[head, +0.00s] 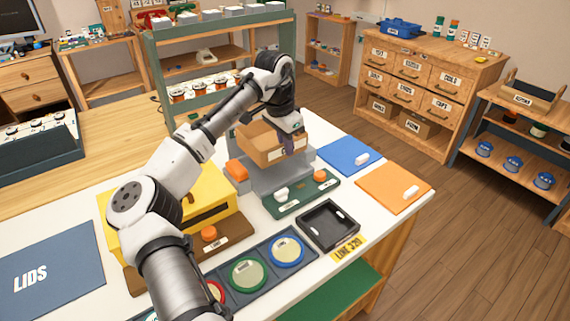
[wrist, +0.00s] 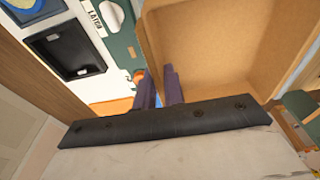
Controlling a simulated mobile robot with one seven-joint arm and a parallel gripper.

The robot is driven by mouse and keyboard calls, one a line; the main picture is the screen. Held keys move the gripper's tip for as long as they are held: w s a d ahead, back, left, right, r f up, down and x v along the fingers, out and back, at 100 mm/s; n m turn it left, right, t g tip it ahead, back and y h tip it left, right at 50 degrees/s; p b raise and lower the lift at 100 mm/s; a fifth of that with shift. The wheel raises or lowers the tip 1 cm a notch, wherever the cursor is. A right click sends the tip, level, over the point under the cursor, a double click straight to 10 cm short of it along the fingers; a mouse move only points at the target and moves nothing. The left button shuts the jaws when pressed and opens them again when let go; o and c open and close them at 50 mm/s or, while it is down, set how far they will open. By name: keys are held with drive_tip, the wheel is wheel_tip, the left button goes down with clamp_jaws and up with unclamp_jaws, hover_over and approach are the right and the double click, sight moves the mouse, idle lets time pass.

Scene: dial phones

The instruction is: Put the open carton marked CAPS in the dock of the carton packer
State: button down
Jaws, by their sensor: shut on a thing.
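An open cardboard carton (head: 262,142) is held up over a grey machine (head: 262,180) on the white table. It has a white label on its near side, mostly covered by my gripper, so I cannot read the full marking. My gripper (head: 293,142) is shut on the carton's wall. In the wrist view, the purple fingers (wrist: 158,88) pinch one wall of the carton (wrist: 225,45), and its inside looks empty. The grey machine has a green base (head: 302,195) with a white latch and an orange button. The carton hides the machine's top, so I cannot tell whether they touch.
A yellow machine (head: 165,215) stands left of the grey one. A black tray (head: 328,226), a blue mat (head: 342,157) and an orange mat (head: 393,188) lie to the right. A panel with coloured discs (head: 248,272) lies in front. A green shelf (head: 215,45) stands behind.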

wheel_tip(320, 180, down, 7)
drive_tip(key=shift+f+p, duration=0.2)
drive_tip(key=shift+p, duration=0.25)
drive_tip(key=c, duration=1.5)
unclamp_jaws()
drive_tip(key=shift+f, duration=0.1)
drive_tip(key=r, duration=0.4)
drive_tip(key=a+r+b, duration=0.1)
drive_tip(key=r, duration=0.3)
drive_tip(key=s+r+b, duration=0.1)
drive_tip(key=r, duration=0.3)
drive_tip(key=shift+a+r, duration=0.1)
drive_tip(key=shift+a, duration=0.15)
